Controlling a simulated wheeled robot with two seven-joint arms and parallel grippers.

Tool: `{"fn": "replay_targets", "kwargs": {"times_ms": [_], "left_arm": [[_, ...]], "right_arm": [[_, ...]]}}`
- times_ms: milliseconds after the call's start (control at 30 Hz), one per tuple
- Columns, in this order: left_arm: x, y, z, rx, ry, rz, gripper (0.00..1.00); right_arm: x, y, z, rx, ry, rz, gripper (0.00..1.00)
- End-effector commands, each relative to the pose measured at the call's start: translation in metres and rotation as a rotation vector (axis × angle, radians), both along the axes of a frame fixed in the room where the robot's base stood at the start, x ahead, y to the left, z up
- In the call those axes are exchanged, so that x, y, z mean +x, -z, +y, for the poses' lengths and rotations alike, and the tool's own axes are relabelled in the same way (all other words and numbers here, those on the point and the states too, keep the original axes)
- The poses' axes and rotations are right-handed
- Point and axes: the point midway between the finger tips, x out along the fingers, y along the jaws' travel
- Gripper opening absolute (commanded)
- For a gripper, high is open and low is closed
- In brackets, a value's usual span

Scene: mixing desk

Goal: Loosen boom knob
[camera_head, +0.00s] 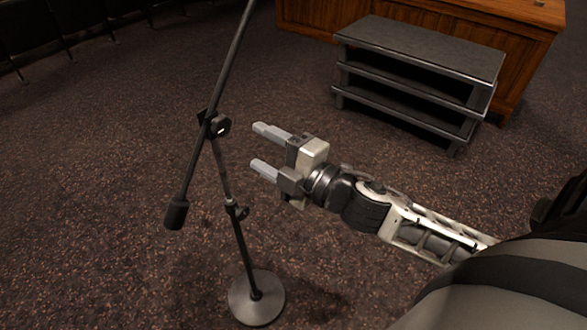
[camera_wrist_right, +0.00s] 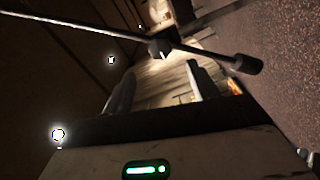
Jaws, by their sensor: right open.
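A black microphone stand with a slanted boom (camera_head: 234,52) stands on the carpet. The boom knob (camera_head: 220,125) is a dark knob at the clutch where boom and upright meet. In the right wrist view the boom (camera_wrist_right: 75,26) crosses the top of the picture, and the clutch with its knob (camera_wrist_right: 160,48) shows beyond the fingertips. My right gripper (camera_head: 257,146) is open and empty to the right of the upright, its fingers pointing left towards the stand. It appears apart from the knob. My left gripper is not in view.
The stand has a round base (camera_head: 258,299), a lower height clutch (camera_head: 236,209) and a boom counterweight (camera_head: 176,213). A dark shelf unit (camera_head: 420,52) and a wooden desk (camera_head: 310,18) stand at the back right. Chairs (camera_head: 60,25) line the back left. Carpet around the stand is clear.

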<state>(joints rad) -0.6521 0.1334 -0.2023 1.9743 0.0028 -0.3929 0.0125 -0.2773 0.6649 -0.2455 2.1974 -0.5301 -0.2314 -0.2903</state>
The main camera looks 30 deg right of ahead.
Motion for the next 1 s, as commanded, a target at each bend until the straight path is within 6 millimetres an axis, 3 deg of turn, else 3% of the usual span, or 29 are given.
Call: {"fn": "replay_targets", "kwargs": {"times_ms": [200,400,1000], "left_arm": [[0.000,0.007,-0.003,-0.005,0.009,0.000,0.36],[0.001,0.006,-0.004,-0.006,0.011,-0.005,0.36],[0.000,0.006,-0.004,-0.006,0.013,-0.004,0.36]], "right_arm": [[-0.037,0.003,-0.012,0.001,-0.001,0.004,0.59],[-0.055,0.001,-0.019,0.002,0.000,0.002,0.59],[-0.060,-0.001,-0.021,0.001,-0.001,0.000,0.59]]}}
